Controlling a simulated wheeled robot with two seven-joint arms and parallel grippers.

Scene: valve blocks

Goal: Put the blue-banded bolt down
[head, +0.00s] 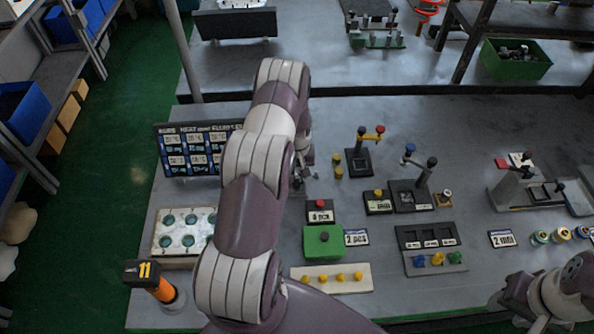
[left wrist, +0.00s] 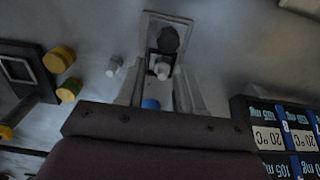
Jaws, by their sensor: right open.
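My left gripper (left wrist: 160,88) points down at the table in the left wrist view, its two pale fingers apart near their bases. In the head view it is mostly hidden behind my left arm. A small blue piece (left wrist: 150,104) shows between the fingers. A small white cylinder (left wrist: 162,71) shows near the fingertips, in front of a dark square. I cannot tell which is part of the blue-banded bolt, or whether the fingers touch either. A grey plate with a dark round part (left wrist: 168,40) lies just beyond the tips. My right gripper (head: 507,303) is open at lower right.
A label board (head: 190,150) and a tray with round holes (head: 170,245) stand left. A green box (head: 323,241), a yellow-pegged strip (head: 332,279) and a black tray (head: 428,236) lie right of my arm. Another white piece (left wrist: 113,66) and yellow knobs (left wrist: 60,60) are near the left gripper.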

